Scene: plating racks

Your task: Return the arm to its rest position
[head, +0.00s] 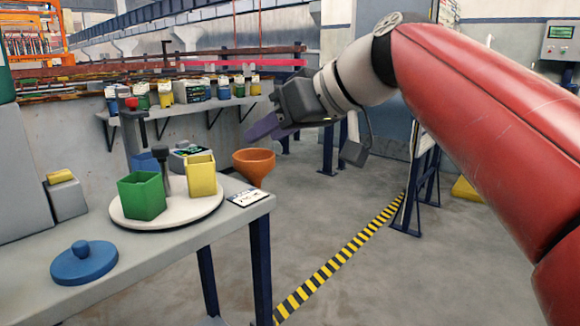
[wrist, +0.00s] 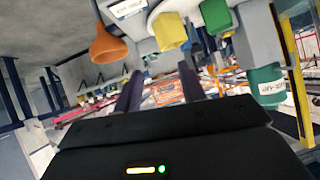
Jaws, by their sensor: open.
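My gripper (head: 262,127) is at the end of my raised red arm, in the air just right of the table (head: 160,262) and above the orange funnel (head: 254,166). Its fingers point left and a little down in the head view. In the wrist view my gripper (wrist: 160,90) shows two dark fingers spread apart with nothing held between them. The gripper is open and touches nothing that I can see.
A white turntable (head: 170,221) on the table holds a green container (head: 141,196), a yellow one (head: 201,176) and a blue one (head: 146,163). A blue lid (head: 84,262) lies in front. A shelf (head: 185,107) stands behind.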

